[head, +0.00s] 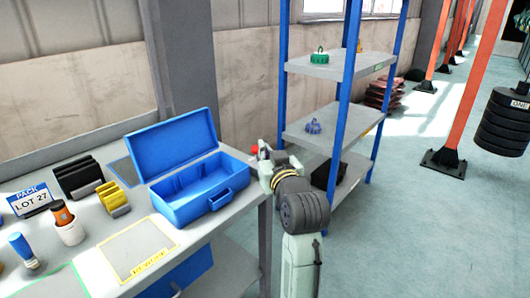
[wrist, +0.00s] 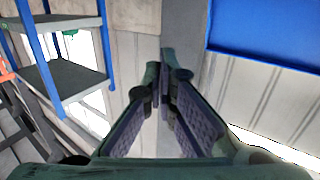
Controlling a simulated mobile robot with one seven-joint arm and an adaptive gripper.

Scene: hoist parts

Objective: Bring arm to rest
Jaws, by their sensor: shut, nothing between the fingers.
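My gripper (wrist: 163,88) is shut with nothing between its fingers in the wrist view. In the head view my gripper (head: 261,150) is raised just off the right end of the workbench, between the blue case and the blue shelf rack. It is apart from both, as far as the view shows. Its fingertips are small and partly hidden by my own wrist in the head view.
An open, empty blue case (head: 190,185) stands on the workbench (head: 230,228). A blue-post shelf rack (head: 345,75) stands to the right, with a green part (head: 319,57) and a blue part (head: 313,127). Black weights (head: 505,122) are at far right. Floor (head: 420,230) there is clear.

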